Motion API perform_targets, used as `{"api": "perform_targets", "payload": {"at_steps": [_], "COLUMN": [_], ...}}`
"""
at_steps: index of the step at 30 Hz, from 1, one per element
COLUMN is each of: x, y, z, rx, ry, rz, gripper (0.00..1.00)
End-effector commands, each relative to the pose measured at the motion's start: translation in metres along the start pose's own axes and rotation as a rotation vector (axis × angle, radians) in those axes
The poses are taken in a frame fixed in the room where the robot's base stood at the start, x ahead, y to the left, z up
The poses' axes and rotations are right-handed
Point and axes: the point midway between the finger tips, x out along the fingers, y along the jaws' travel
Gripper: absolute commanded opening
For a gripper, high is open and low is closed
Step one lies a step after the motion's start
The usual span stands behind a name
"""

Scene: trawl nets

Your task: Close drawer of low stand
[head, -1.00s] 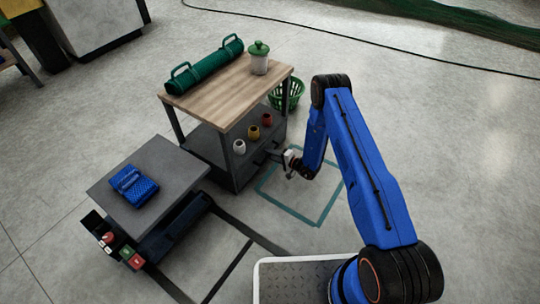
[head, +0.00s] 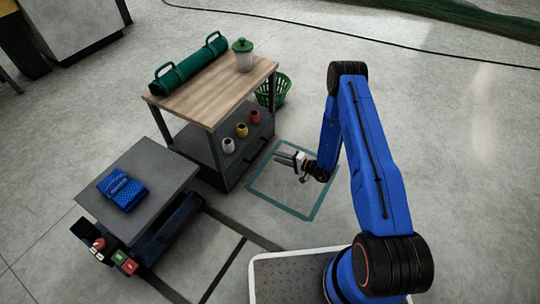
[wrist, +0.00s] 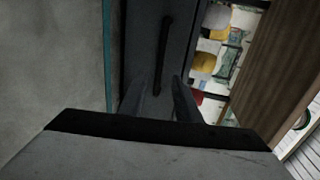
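The low stand has a wooden top (head: 215,88) and a grey lower shelf (head: 203,143). Its dark drawer front (head: 248,157) is below the shelf; I see no clear gap around it in the head view. The wrist view shows the dark front (wrist: 148,38) with a black bar handle (wrist: 165,50), not held. My gripper (head: 282,158) is in front of the drawer, apart from it, over the floor. In the wrist view my gripper (wrist: 158,85) has its two fingers apart with nothing between them.
White, yellow and red jars (head: 241,130) stand on the shelf. A green roll (head: 190,66) and a lidded jar (head: 243,56) are on top. A green basket (head: 274,90) stands behind. A grey table (head: 145,185) is at left.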

Motion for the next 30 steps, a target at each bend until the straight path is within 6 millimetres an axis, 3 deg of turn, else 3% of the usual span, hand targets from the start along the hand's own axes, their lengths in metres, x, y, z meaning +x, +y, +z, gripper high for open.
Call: {"api": "perform_targets", "payload": {"at_steps": [3, 9, 30], "x": [-0.021, -0.04, -0.044], "y": [0.0, 0.001, -0.002], "z": [-0.001, 0.0, 0.0], "rx": [0.001, 0.001, 0.0], "ry": [0.003, 0.001, -0.004], "rz": [0.001, 0.001, -0.001], "gripper": [0.3, 0.3, 0.3]}}
